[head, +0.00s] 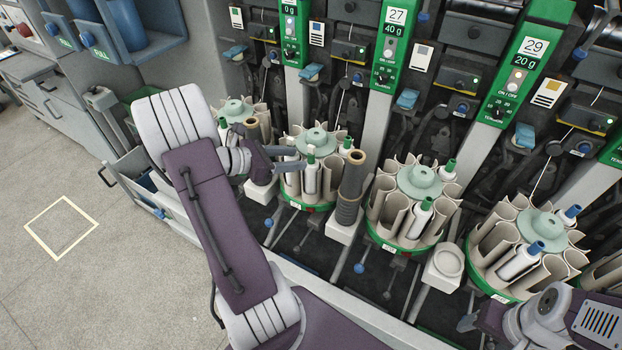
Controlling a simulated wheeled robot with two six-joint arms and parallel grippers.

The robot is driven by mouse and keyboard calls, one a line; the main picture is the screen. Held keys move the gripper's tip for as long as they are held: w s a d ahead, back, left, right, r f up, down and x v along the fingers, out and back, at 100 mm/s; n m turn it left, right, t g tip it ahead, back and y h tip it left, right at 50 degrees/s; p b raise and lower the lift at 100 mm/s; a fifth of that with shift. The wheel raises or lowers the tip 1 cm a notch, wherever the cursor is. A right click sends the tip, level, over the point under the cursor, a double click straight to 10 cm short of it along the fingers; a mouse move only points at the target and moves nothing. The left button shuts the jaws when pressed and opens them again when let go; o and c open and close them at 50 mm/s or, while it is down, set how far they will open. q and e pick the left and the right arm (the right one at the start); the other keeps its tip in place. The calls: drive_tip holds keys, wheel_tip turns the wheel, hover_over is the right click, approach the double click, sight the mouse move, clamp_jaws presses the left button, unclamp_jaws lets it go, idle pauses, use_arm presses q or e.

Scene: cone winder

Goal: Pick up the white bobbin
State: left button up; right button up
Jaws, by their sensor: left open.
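Several white bobbins stand in the slots of round beige carousels. One white bobbin with a green tip (311,178) stands in the second carousel (318,205) from the left. My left gripper (306,157) is open at the top of this bobbin, with its fingers pointing right near the green tip. I cannot tell whether they touch it. Another green-tipped white bobbin (420,218) stands in the third carousel, and a blue-tipped white bobbin (520,262) in the fourth. My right gripper (468,322) is at the lower right, and its jaw opening is unclear.
A dark ribbed tube (350,190) stands upright right of the second carousel. An empty round holder (443,267) sits between the third and fourth carousels. Green numbered panels (389,45) rise behind. Open floor (90,270) lies at the left.

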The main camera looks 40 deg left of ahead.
sight(308, 159)
use_arm(q)
drive_tip(key=x, duration=0.5)
drive_tip(key=shift+s+d+f+b, duration=0.1)
drive_tip(key=shift+d+f+b, duration=0.1)
drive_tip(key=shift+b, duration=0.15)
drive_tip(key=shift+a, duration=0.1)
drive_tip(key=c, duration=0.8)
drive_tip(key=shift+r, duration=0.15)
